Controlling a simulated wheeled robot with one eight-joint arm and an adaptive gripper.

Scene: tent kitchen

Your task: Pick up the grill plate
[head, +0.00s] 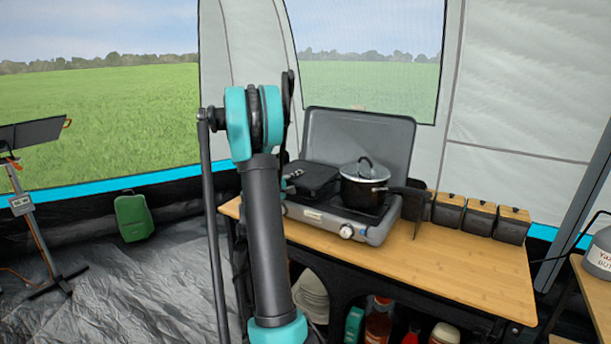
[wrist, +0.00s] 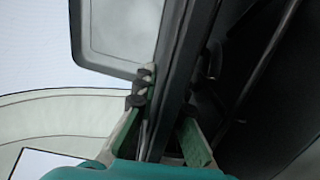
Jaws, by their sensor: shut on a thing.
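The dark, square grill plate (head: 318,178) lies over the left side of the camping stove in the head view, its left part behind my arm. In the wrist view a long dark edge, which looks like the grill plate (wrist: 176,70), runs between the two fingers of my gripper (wrist: 168,100). The gripper is shut on it. In the head view the gripper is mostly hidden behind my arm. I cannot tell whether the plate is clear of the stove.
A lidded pot (head: 363,185) stands right of the plate, its handle pointing right. The stove's raised lid (head: 385,135) is close behind. Several dark wood-topped containers (head: 480,218) stand at the table's back right. The wooden table (head: 450,265) is clear in front of them.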

